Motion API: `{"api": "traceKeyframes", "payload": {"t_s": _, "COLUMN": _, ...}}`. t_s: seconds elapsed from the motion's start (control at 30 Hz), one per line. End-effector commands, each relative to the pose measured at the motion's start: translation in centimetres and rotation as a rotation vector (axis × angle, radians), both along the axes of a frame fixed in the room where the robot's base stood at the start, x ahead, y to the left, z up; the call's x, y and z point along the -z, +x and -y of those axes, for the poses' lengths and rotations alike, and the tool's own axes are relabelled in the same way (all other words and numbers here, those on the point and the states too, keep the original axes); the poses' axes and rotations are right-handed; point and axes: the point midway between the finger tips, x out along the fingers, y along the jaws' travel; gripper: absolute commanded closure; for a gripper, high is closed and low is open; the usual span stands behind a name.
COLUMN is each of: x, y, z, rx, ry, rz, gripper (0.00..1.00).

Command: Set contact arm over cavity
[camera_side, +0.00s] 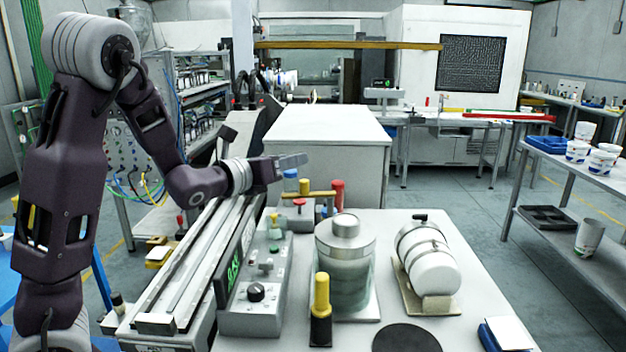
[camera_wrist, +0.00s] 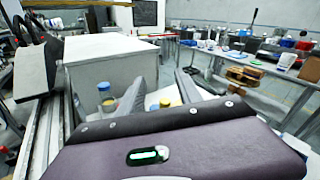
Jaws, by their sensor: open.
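My gripper (camera_side: 292,161) is open and empty, held level above the back of the bench with its fingers pointing right. In the wrist view my gripper's fingers (camera_wrist: 159,92) are spread apart with nothing held between them. Below it in the side view, a brownish-yellow bar (camera_side: 312,194) lies across a small red-and-grey fixture (camera_side: 296,212), beside a red-topped post (camera_side: 338,195) and a blue-capped jar (camera_side: 290,178). I cannot tell which part is the contact arm. No cavity can be made out; the top of the small fixture is partly hidden.
A grey control box (camera_side: 255,308) with a green display stands at front left. A metal canister (camera_side: 345,268), a strapped white cylinder (camera_side: 430,262) and a yellow-topped black post (camera_side: 321,312) stand on the bench. A long rail (camera_side: 190,265) runs left; a large grey cabinet (camera_side: 330,160) stands behind.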

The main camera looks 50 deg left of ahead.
Motion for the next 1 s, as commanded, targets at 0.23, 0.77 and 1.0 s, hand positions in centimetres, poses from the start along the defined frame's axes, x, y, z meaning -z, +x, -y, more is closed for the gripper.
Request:
{"api": "traceKeyframes", "payload": {"t_s": 0.23, "x": 5.7, "y": 0.4, "z": 0.7, "rx": 0.071, "ry": 0.26, "rz": 0.025, "gripper": 0.59}}
{"api": "traceKeyframes", "payload": {"t_s": 0.77, "x": 6.1, "y": 7.3, "z": 0.1, "rx": 0.072, "ry": 0.258, "rz": 0.033, "gripper": 0.59}}
{"api": "traceKeyframes", "payload": {"t_s": 1.0, "x": 6.1, "y": 7.5, "z": 0.0, "rx": 0.071, "ry": 0.257, "rz": 0.033, "gripper": 0.59}}
